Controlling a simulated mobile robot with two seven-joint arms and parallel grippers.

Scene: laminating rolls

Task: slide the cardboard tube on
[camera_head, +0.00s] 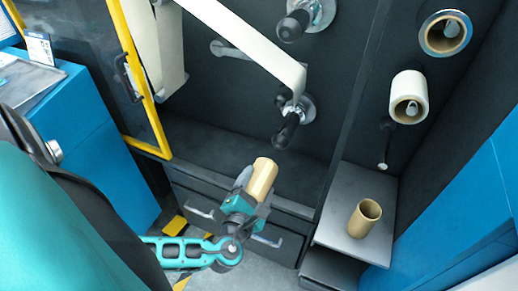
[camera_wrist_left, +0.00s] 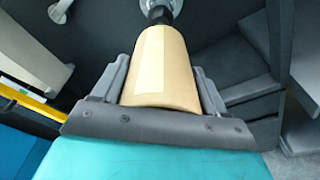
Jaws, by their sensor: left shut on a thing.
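My left gripper (camera_head: 256,188) is shut on a tan cardboard tube (camera_head: 263,175), which points up and away from the fingers. In the left wrist view the tube (camera_wrist_left: 161,62) sits between the two grey fingers (camera_wrist_left: 162,95). A black spindle (camera_head: 287,130) on a round metal flange sticks out of the dark machine wall, above and beyond the tube in the head view. In the wrist view the spindle (camera_wrist_left: 159,13) lines up roughly with the tube's far end; whether they touch is hidden. In the head view a gap shows between them. My right gripper is not in view.
A second cardboard tube (camera_head: 364,218) stands on a grey shelf (camera_head: 345,185) at right. Rolls (camera_head: 408,97) hang on the right wall. A white film strip (camera_head: 245,38) runs above the spindle. A yellow-framed door (camera_head: 146,85) stands open at left; drawers (camera_head: 220,210) lie below.

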